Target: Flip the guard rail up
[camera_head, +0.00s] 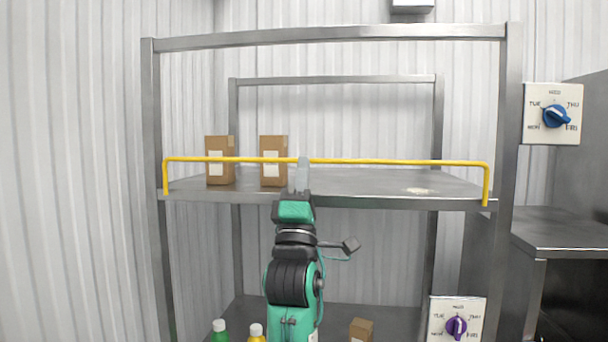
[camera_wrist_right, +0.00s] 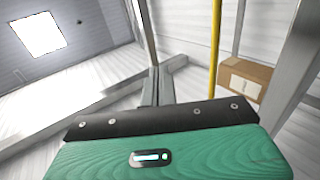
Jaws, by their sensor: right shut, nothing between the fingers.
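The yellow guard rail (camera_head: 400,161) stands upright along the front edge of the metal shelf in the head view, its two end legs rising from the shelf corners. It also shows as a yellow bar (camera_wrist_right: 215,50) in the right wrist view. My right gripper (camera_head: 302,164) points up in front of the shelf, its fingertips overlapping the rail near its middle. The fingers (camera_wrist_right: 156,85) are shut with nothing between them. I cannot tell whether they touch the rail. My left gripper is not in view.
Two brown boxes (camera_head: 220,160) (camera_head: 272,161) stand on the shelf behind the rail. Below are a green bottle (camera_head: 219,333), a yellow bottle (camera_head: 257,334) and another box (camera_head: 361,330). Dial panels (camera_head: 552,114) (camera_head: 456,320) are at the right. The shelf's right half is mostly clear.

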